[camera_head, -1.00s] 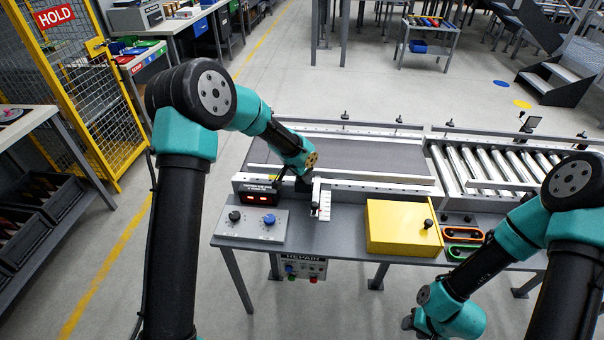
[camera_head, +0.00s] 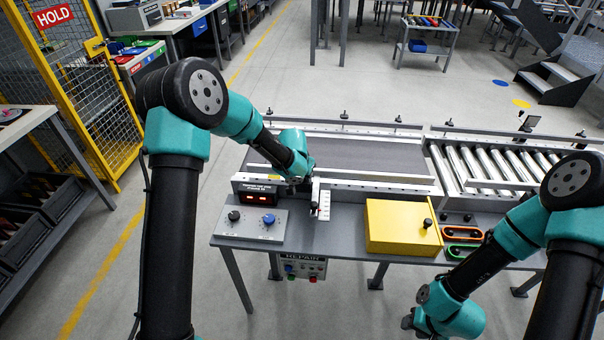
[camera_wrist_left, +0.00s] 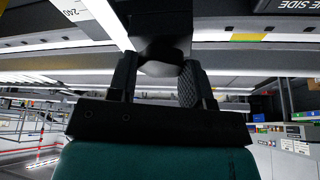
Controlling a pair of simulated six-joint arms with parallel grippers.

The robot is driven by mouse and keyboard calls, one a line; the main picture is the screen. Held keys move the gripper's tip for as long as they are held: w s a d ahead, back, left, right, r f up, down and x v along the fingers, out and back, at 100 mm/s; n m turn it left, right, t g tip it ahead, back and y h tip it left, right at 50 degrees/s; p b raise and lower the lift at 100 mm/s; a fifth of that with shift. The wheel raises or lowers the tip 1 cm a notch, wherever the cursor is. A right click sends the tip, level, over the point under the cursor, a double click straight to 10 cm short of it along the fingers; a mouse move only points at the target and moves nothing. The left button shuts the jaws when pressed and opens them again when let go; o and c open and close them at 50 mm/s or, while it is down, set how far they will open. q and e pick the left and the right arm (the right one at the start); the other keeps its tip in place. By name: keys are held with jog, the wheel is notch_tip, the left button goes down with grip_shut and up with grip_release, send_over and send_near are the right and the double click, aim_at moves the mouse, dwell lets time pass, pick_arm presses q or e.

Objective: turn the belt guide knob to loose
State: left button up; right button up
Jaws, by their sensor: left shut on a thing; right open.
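My left gripper (camera_wrist_left: 157,85) is shut on the dark belt guide knob (camera_wrist_left: 162,68), which shows between its two fingers in the left wrist view. In the head view my left wrist hangs over the near rail of the belt, beside a white scale plate (camera_head: 325,204), and hides most of the knob. The knob's setting cannot be read. My right gripper (camera_head: 408,321) is low at the bottom of the head view, in front of the table, open and away from the knob; its fingers are hardly visible.
A panel with black and blue dials (camera_head: 251,222) and a red-lit display (camera_head: 262,195) stand left of the scale. A yellow box (camera_head: 395,228) sits to the right, beside orange and green handled items. A grey belt (camera_head: 365,155) and rollers (camera_head: 495,167) lie behind.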

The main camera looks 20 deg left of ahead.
pick_arm(q)
jog(key=shift+d+n+y, duration=0.1)
jog(key=shift+n+y, duration=0.4)
jog(key=shift+n, duration=0.9)
jog(key=shift+d+n+y, duration=0.1)
jog(key=shift+n+y, duration=0.4)
jog(key=shift+n, duration=0.9)
jog(key=o, duration=0.9)
jog(key=v, duration=1.7)
jog(key=shift+d+r, duration=0.1)
jog(key=shift+r, duration=0.15)
